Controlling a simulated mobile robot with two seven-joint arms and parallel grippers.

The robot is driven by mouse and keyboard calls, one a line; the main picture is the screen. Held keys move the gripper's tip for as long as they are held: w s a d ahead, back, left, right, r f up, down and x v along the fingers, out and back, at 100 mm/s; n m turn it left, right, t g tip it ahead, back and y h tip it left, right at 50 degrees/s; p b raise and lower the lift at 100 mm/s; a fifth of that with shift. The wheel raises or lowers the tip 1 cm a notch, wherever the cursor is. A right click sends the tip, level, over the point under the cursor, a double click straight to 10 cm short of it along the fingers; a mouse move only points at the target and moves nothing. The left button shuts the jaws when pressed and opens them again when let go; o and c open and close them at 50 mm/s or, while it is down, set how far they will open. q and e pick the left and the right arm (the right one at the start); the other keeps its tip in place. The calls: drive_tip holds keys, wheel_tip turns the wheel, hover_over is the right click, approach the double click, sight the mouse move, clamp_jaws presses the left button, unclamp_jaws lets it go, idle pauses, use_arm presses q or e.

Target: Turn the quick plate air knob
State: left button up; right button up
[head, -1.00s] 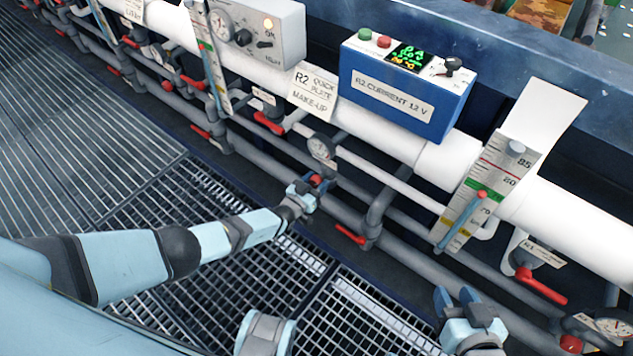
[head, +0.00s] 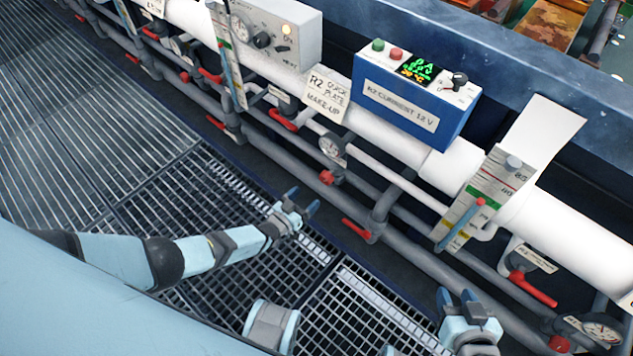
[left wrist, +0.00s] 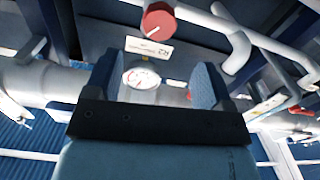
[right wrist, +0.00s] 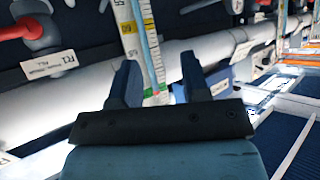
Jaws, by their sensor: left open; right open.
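A round red knob (head: 327,177) sits on the lower pipework below a dial gauge (head: 332,147). In the left wrist view the red knob (left wrist: 158,21) shows a white pointer line, with a label (left wrist: 148,47) marked R2 beside it; its smaller words are unreadable. My left gripper (head: 303,199) is open and empty, a little short of the knob and apart from it, above the grating. The gauge (left wrist: 140,77) shows between its fingers in the left wrist view. My right gripper (head: 456,293) is open and empty at the lower right, well away from the knob.
A sign (head: 327,92) reads R2 quick plate make-up. A blue current box (head: 418,102) stands on the white pipe. Red valve handles (head: 357,230) stick out from the pipes. A level scale (head: 477,195) stands to the right. The grating (head: 240,290) is free.

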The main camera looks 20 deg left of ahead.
use_arm(q)
drive_tip(key=v, duration=0.3)
drive_tip(key=shift+s+p, duration=0.15)
drive_tip(key=shift+p, duration=0.2)
use_arm(e)
drive_tip(key=shift+s+f, duration=0.1)
drive_tip(key=shift+f, duration=0.1)
drive_tip(key=shift+r, duration=0.15)
